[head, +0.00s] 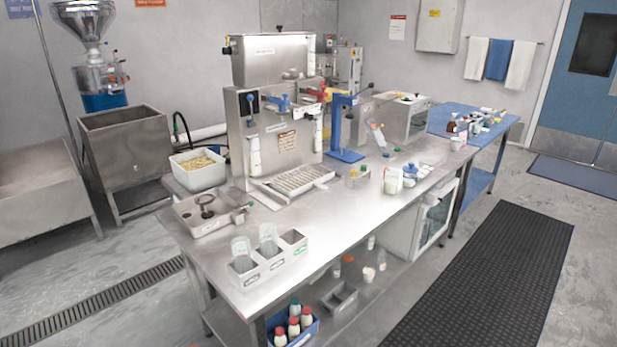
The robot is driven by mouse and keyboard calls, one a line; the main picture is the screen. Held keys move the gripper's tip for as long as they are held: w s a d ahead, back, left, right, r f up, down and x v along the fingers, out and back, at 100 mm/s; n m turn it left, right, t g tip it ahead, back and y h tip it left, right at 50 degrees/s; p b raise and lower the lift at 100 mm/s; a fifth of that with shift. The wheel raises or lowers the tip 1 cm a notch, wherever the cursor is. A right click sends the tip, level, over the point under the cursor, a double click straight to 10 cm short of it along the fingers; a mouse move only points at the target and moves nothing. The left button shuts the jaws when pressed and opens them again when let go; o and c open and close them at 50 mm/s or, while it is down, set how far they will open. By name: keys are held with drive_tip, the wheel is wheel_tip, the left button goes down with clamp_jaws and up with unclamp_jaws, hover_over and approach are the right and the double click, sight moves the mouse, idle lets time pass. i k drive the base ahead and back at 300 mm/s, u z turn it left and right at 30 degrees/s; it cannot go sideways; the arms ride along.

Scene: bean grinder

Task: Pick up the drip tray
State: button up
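The drip tray (297,179) is a shallow metal tray with a slatted top. It lies on the steel table at the foot of a boxy steel machine (262,126), on its front side. Its front edge and both ends show, and nothing stands on it. My gripper is not in view.
The steel table (330,215) has bare room in front of the tray. A bin of yellowish matter (199,170) and a shallow metal box (205,212) stand left. A holder with glass jars (268,262) is at the front; a blue stand (345,130) and small containers (393,180) are right.

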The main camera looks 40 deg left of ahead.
sight(296, 183)
drive_tip(key=i, duration=2.7)
drive_tip(key=u, duration=2.6)
